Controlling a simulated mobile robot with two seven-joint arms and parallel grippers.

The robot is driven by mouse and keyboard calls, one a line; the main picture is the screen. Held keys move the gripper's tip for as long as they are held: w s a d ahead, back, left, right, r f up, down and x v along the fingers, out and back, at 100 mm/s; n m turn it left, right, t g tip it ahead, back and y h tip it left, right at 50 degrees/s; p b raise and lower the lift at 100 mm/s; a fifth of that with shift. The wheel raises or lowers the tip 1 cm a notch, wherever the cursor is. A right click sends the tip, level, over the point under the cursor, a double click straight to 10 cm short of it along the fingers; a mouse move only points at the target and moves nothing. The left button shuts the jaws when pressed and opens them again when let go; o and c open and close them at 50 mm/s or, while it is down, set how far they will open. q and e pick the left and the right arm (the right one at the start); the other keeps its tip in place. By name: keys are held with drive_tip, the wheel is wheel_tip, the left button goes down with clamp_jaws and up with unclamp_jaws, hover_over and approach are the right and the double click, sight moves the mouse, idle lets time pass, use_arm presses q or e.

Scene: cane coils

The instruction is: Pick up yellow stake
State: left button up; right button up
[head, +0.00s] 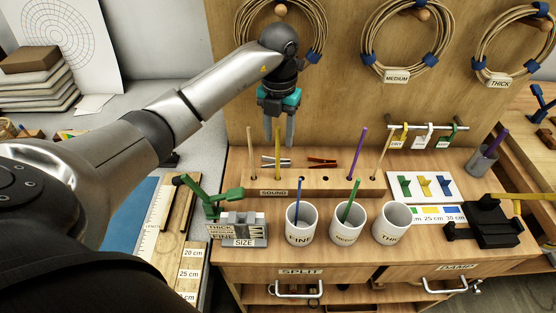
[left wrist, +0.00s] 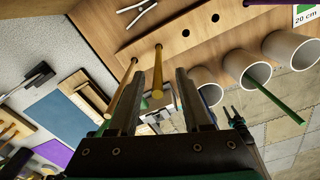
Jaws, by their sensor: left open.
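The yellow stake (head: 277,158) stands upright in a hole of the wooden SOUND block (head: 325,187). My left gripper (head: 279,140) is open and empty, pointing down above the block, with its fingertips around the height of the stake's top. In the left wrist view the yellow stake (left wrist: 157,72) shows between the two fingers (left wrist: 160,80). A plain wooden stake (head: 252,155) stands just left of it, and shows outside the left finger in the wrist view (left wrist: 125,90). I cannot tell whether the fingers touch the yellow stake.
A purple stake (head: 356,155) and another plain stake (head: 383,148) stand farther right in the block. The FINE cup (head: 300,236), the middle cup (head: 346,232) and the thick cup (head: 391,228) stand in front. A SIZE gauge (head: 240,228) is front left. The backboard holds cane coils (head: 407,70).

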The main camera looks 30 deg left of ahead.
sight(278, 150)
use_arm(q)
wheel_tip(278, 150, down, 6)
drive_tip(key=shift+w+a+r, duration=0.1)
drive_tip(key=shift+a, duration=0.05)
idle(0.3)
clamp_jaws()
idle(0.4)
